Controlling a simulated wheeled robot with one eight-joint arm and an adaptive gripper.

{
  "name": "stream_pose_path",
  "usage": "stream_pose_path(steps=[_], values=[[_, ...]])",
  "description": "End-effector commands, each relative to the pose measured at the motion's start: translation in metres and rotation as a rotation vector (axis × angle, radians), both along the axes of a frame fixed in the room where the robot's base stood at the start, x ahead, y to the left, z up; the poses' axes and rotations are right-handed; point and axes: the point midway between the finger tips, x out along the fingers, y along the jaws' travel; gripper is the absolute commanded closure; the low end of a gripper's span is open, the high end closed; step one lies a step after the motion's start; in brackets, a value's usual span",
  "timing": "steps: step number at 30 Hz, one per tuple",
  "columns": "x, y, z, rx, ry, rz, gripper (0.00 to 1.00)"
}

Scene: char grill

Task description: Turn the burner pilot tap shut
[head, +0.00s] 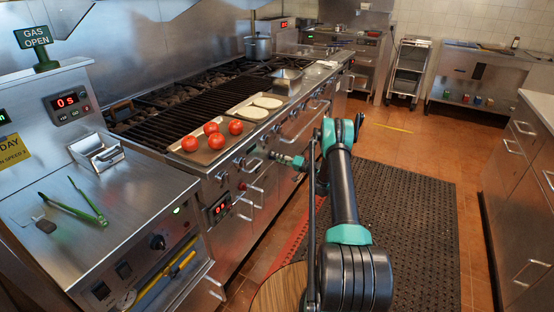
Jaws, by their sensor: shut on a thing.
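My gripper (280,158) reaches left from my arm to the grill's front panel (232,178). Its fingers are shut on a small fitting at the panel, which I take to be the burner pilot tap. The fingers and the distance hide most of the tap, so its handle angle cannot be told. A row of control knobs runs along the panel beside the gripper. A small red knob (242,186) sits below and left of my fingertips. A green sign reading GAS OPEN (33,37) stands at the upper left.
A tray (190,152) with several tomatoes (211,128) sits on the grill (166,125) edge. Another tray holds two pale flat rounds (267,103). Green tongs (75,206) lie on the left counter. Steel drawers (522,150) stand at right.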

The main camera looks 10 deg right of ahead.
Motion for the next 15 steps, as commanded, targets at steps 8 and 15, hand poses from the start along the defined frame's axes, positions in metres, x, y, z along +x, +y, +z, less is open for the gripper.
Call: stream_pose_path(steps=[8, 15], values=[[0.0003, -0.0007, -0.0008, 0.098, 0.135, -0.001, 0.98], [0.0004, -0.0009, -0.0013, 0.192, 0.265, -0.001, 0.98]])
